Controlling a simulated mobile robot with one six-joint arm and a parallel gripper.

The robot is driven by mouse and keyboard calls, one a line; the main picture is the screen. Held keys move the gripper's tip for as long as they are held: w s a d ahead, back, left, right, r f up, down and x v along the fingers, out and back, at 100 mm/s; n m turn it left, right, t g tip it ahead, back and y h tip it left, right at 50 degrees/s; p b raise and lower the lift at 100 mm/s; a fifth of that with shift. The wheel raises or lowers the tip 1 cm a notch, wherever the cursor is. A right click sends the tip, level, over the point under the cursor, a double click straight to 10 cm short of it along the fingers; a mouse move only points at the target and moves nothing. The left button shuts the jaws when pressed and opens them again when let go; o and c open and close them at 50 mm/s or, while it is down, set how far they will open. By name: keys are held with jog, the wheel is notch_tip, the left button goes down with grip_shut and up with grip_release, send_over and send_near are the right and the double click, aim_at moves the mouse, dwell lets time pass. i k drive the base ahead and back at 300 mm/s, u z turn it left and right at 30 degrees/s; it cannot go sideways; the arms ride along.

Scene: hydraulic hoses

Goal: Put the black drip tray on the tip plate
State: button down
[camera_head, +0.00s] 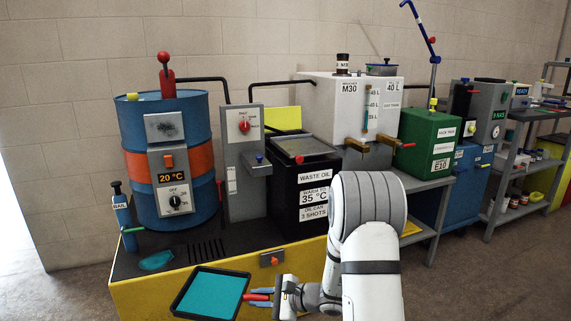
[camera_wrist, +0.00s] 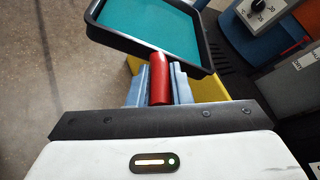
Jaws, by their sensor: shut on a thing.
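The black drip tray (camera_head: 181,305) is in the lower part of the head view, in front of the yellow-sided bench. It is filled with teal liquid and has a red handle (camera_head: 256,296). My gripper (camera_head: 259,298) is shut on this handle.
A blue drum (camera_head: 195,112) with an orange band stands on the bench (camera_head: 150,297). A teal puddle (camera_head: 157,260) lies left of a slotted drain. A blue bail pump (camera_head: 121,212) stands at the left edge. A white oil tank (camera_head: 320,92) stands behind right.

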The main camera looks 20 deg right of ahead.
aim_at(305, 148)
jog(key=u, duration=0.05)
jog(key=i, duration=1)
